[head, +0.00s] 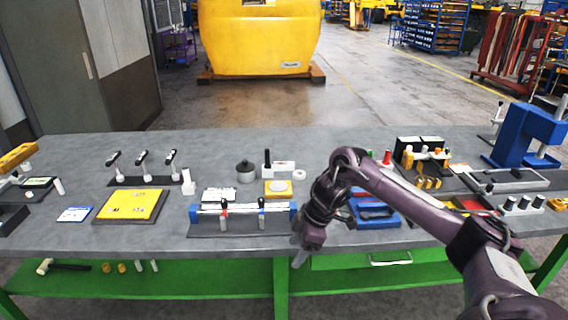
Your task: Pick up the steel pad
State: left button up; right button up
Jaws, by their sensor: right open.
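No item on the grey workbench (330,150) can be told for sure as the steel pad. A small yellow square block with a pale round disc (278,187) on top lies near the bench middle; the disc may be the pad. My right gripper (299,258) is open and points down at the bench's front edge, below and right of that block and apart from it. My right arm comes in from the lower right and hides part of the bench. My left gripper is not in view.
A grey fixture with red and blue clamps (240,224) stands left of my gripper. A blue tray (375,212) lies behind my forearm. A yellow plate (131,205) and a row of toggle clamps (143,180) are at left. A blue press (525,136) stands at right.

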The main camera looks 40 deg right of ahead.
aim_at(279, 165)
jog(key=i+l, duration=1.5)
